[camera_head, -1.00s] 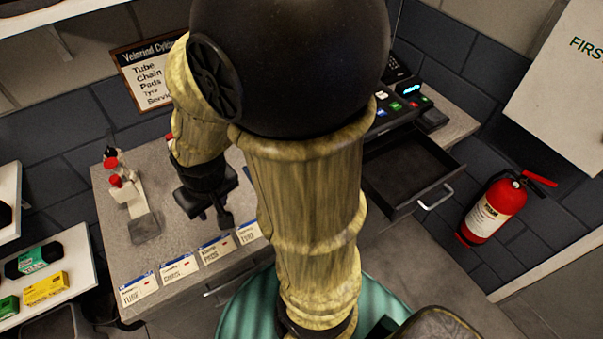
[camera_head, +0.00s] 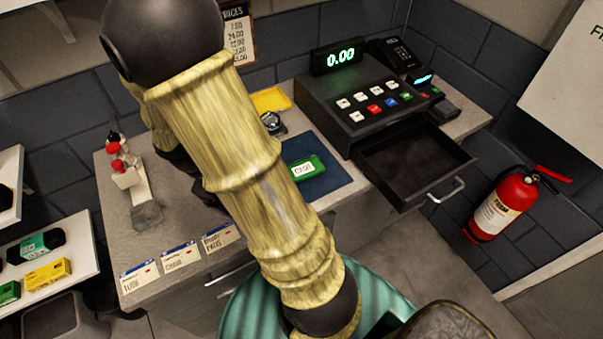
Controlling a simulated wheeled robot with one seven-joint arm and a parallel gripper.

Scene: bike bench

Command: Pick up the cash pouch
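The green cash pouch (camera_head: 318,162) with a white label lies flat on the dark blue mat (camera_head: 338,178) on the counter, in front of the cash register. My arm crosses in front of the mat's left part. My gripper (camera_head: 207,194) shows only as dark parts at the left edge of my arm, over the counter left of the pouch and apart from it. Its fingers are mostly hidden behind the arm, so its opening cannot be seen.
The cash register (camera_head: 352,112) stands behind the pouch, its empty drawer (camera_head: 415,160) pulled out to the right. A yellow item (camera_head: 272,99) and a small dark round item (camera_head: 271,122) lie behind the mat. A red-topped dispenser (camera_head: 125,172) stands at left. Price cards (camera_head: 181,257) line the front edge.

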